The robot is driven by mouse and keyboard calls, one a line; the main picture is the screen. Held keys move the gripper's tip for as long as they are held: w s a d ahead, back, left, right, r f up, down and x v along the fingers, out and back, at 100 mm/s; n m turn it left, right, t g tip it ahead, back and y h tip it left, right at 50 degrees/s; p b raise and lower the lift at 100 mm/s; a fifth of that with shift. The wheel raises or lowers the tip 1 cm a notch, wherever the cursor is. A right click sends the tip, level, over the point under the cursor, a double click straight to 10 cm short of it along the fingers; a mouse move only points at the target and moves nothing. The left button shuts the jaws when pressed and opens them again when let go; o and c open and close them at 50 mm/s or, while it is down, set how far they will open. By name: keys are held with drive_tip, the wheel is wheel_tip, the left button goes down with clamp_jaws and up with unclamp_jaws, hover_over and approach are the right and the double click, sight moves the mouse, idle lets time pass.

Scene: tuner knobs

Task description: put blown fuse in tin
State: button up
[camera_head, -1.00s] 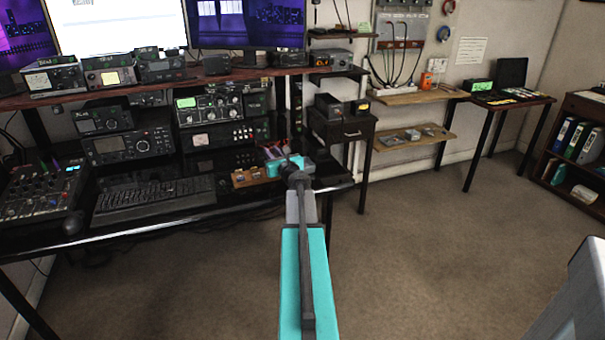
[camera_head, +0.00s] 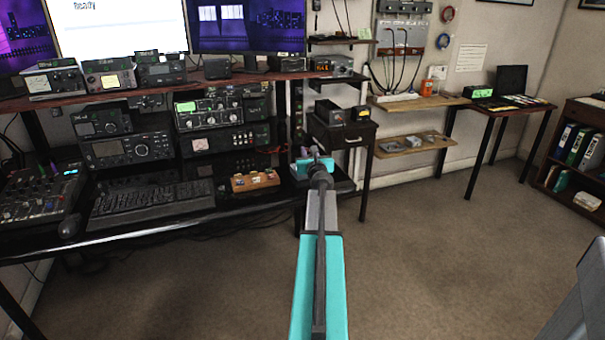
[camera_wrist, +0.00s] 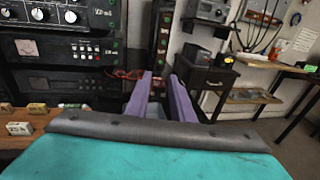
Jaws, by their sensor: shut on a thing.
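My gripper (camera_head: 313,152) is held over the right end of the black desk, to the right of the wooden fuse block (camera_head: 254,181). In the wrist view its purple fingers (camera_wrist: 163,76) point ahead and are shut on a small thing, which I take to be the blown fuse. The fuse is too small or too hidden to make out. Small fuse-like pieces, one of them labelled 25A (camera_wrist: 19,128), stay on the block at the lower left of the wrist view. I cannot pick out the tin in either view.
A keyboard (camera_head: 152,201) and stacked radios (camera_head: 128,149) fill the desk to the left. A small dark cabinet (camera_head: 343,137) stands beyond my gripper. Wall shelves (camera_head: 415,142) and a side table (camera_head: 508,107) are farther right. Open carpet lies at front right.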

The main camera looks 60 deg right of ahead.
drive_tip(key=shift+f+b, duration=2.85)
drive_tip(key=shift+f, duration=0.1)
drive_tip(key=o, duration=1.1)
drive_tip(key=shift+v, duration=6.9)
drive_tip(key=shift+s, duration=0.1)
